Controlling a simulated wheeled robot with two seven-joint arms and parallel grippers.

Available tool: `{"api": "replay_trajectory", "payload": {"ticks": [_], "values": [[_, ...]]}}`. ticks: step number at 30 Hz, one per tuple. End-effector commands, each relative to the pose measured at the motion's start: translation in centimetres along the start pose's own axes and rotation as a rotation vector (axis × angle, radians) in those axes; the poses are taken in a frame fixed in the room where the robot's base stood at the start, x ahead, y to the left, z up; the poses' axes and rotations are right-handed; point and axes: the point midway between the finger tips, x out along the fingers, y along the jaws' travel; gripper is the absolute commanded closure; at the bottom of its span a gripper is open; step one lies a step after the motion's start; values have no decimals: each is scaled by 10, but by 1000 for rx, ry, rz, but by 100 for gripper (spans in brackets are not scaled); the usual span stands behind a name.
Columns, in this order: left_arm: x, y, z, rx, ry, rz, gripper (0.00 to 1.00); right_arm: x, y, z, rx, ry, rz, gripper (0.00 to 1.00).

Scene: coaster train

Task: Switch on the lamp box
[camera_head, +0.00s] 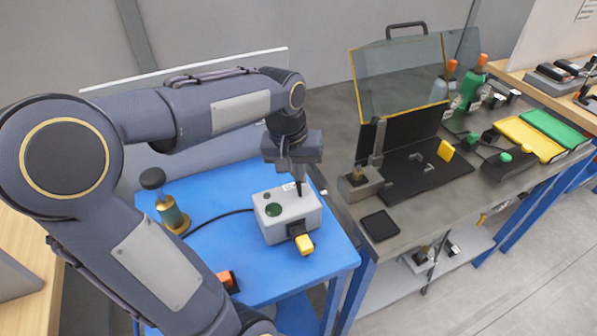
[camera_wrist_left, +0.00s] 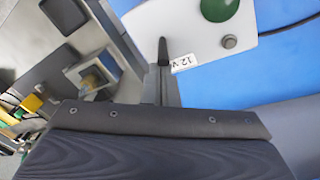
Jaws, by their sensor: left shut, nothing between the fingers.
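The lamp box (camera_head: 285,225) is a light grey box on the blue table. Its top has a dark green round lamp or button (camera_head: 273,210) and a small grey round part. A yellow piece (camera_head: 304,244) on a dark fitting sits at its front. My left gripper (camera_head: 299,190) is shut and empty, pointing down at the box's back right top edge; I cannot tell whether it touches. The green round part (camera_wrist_left: 218,8) shows unlit. My right gripper is out of view.
A lamp-like post with a black knob (camera_head: 153,179) stands at the left on the blue table (camera_head: 215,195), with a black cable running to the box. An orange and black piece (camera_head: 227,281) lies near the front edge. A grey bench (camera_head: 405,225) with a glass-covered fixture stands at the right.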

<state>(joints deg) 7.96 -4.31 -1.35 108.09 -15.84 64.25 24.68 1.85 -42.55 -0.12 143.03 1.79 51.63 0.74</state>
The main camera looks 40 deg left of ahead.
Motion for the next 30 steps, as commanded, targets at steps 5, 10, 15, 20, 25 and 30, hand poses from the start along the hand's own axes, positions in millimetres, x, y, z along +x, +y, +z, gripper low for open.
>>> {"api": "replay_trajectory", "payload": {"ticks": [5,10,15,20,25,30], "values": [[0,1,2,9,29,-18,100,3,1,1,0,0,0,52],[0,4,5,21,82,-50,100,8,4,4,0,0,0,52],[1,7,10,43,173,-105,100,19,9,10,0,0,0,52],[2,10,16,67,284,-175,100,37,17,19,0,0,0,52],[1,13,21,89,393,-244,100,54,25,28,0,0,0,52],[-6,14,20,91,416,-263,100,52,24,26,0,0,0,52]]}}
